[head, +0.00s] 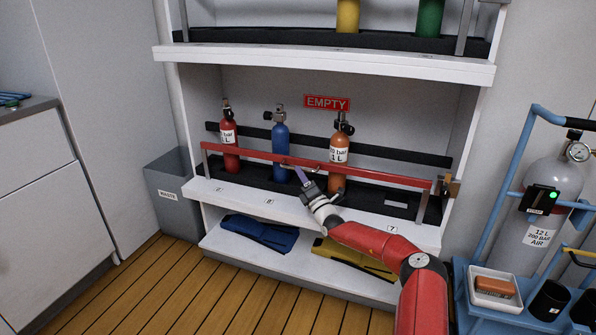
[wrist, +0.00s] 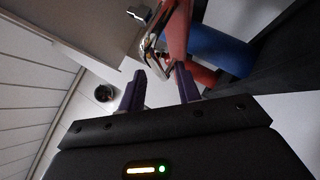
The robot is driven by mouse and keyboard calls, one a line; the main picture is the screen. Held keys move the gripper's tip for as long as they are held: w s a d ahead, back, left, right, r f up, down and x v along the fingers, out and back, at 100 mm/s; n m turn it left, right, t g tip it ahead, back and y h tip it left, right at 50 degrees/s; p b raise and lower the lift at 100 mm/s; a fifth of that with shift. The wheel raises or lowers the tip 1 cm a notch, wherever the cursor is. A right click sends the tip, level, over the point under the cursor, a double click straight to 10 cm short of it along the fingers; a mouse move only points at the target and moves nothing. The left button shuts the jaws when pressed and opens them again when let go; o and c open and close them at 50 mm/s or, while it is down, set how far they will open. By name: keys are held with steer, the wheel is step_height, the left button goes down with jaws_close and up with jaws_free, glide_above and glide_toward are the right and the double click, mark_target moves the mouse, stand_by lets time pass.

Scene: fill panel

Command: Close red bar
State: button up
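The red bar (head: 375,174) runs across the front of the middle shelf, before the bottles. It starts at a grey post (head: 204,158) on the left and reaches a brass-coloured latch (head: 449,187) on the right; I cannot tell whether it is engaged there. A metal handle (wrist: 150,46) sits on the bar. My gripper (head: 299,172) is at the bar's middle, close to the handle. In the wrist view, its purple fingers (wrist: 160,78) are apart with nothing clearly between them. The red bar (wrist: 178,30) shows just beyond the fingertips; contact is unclear.
Red (head: 230,158), blue (head: 280,142) and orange (head: 338,165) bottles stand behind the bar. A blue trolley (head: 467,290) with a large grey cylinder (head: 552,190) is close on the right. A grey waste bin (head: 172,195) stands left. The wooden floor is clear at front left.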

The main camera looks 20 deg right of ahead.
steer(key=shift+v, duration=2.15)
